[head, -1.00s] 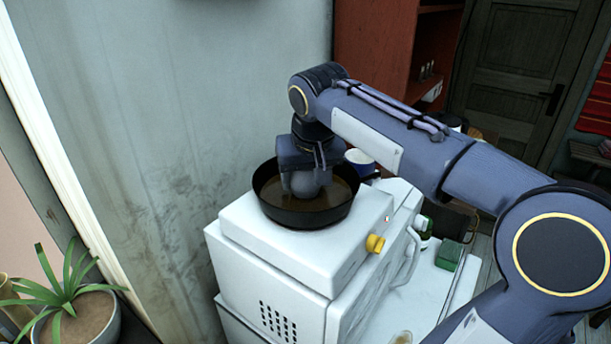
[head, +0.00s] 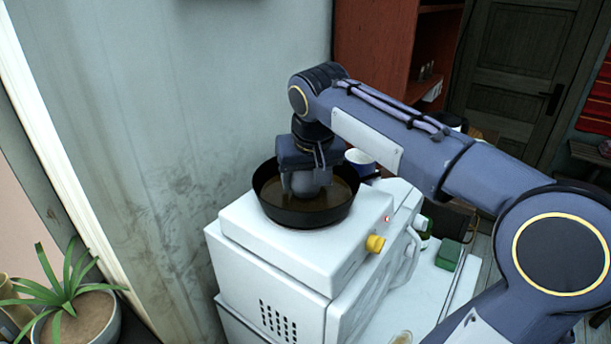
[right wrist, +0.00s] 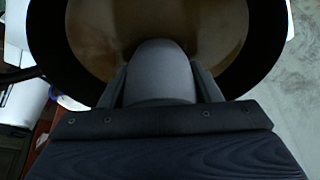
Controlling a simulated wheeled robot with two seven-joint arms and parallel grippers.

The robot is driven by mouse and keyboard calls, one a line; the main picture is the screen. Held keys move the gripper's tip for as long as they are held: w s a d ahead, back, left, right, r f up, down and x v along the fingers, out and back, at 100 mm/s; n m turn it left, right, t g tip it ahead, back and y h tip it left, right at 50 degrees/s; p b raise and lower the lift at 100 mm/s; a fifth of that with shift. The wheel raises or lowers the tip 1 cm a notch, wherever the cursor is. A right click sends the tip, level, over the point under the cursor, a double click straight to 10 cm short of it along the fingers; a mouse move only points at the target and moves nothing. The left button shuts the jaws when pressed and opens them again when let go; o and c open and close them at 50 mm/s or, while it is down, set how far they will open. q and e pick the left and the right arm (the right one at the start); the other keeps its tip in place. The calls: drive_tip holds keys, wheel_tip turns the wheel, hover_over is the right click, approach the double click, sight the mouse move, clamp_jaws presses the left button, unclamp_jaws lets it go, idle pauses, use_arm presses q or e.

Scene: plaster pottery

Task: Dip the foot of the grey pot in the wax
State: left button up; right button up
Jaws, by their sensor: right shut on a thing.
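The grey pot (head: 308,184) is held in my right gripper (head: 306,174), low inside the black pan. The pot also shows in the right wrist view (right wrist: 160,72), between the two fingers of my right gripper (right wrist: 160,88). The brown wax (head: 335,196) fills the bottom of the black pan (head: 312,216). The pot's lower end is down at the wax; its foot is hidden, so I cannot tell how deep it sits. My left gripper is not in view.
The pan stands on a white appliance (head: 285,255) with a yellow knob (head: 375,243). A white and blue cup (head: 360,162) is behind the pan. A grey wall (head: 190,130) is close on the left. A potted plant (head: 75,310) stands at the lower left.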

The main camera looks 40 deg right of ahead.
drive_tip(key=shift+f, duration=0.15)
drive_tip(key=shift+r+p, duration=0.95)
drive_tip(key=shift+r, duration=0.15)
idle(0.5)
wheel_tip(320, 180, up, 9)
drive_tip(key=p, duration=0.5)
drive_tip(key=shift+f, duration=0.2)
idle(0.4)
